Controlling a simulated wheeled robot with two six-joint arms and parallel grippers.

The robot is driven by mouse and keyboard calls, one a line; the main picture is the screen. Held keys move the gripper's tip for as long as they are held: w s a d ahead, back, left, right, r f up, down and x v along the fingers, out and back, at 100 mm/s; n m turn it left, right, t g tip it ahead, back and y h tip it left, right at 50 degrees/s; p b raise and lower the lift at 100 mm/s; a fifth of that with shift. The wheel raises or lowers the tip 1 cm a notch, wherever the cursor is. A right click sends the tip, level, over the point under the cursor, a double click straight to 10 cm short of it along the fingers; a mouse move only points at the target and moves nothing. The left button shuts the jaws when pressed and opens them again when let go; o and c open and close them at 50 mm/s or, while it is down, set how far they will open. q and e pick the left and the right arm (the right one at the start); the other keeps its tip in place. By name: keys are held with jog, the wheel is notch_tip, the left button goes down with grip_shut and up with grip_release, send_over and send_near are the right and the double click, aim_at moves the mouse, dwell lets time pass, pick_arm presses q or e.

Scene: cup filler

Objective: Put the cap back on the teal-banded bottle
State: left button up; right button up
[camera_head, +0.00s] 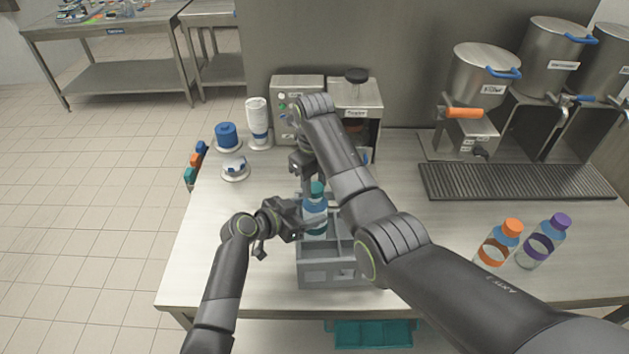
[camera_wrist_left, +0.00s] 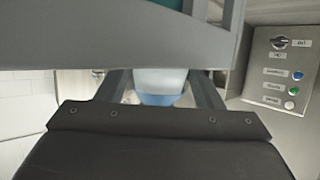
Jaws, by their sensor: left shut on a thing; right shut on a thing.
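The teal-banded bottle (camera_head: 315,212) stands upright at the back left of a grey divided crate (camera_head: 328,274). I cannot tell whether its base rests in the crate. My left gripper (camera_head: 304,222) is shut on the bottle's body from the left. The teal cap (camera_head: 317,188) is at the bottle's mouth, and my right gripper (camera_head: 312,184) is shut on it from above. Whether the cap is seated is too small to tell. In the left wrist view the bottle (camera_wrist_left: 160,82) shows between my fingers, partly hidden by a grey bar.
An orange-capped bottle (camera_head: 499,243) and a purple-capped bottle (camera_head: 543,241) stand at the right of the counter (camera_head: 440,235). A coffee machine (camera_head: 358,95) is behind the crate. Blue and white items on round coasters (camera_head: 235,176) stand at the back left. My right arm crosses above the crate.

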jog(key=shift+f, duration=0.45)
pick_arm(q)
grip_shut()
pick_arm(e)
jog(key=o, duration=1)
jog(key=shift+c, duration=0.2)
jog(key=shift+r, duration=2.25)
jog(key=shift+c, duration=0.2)
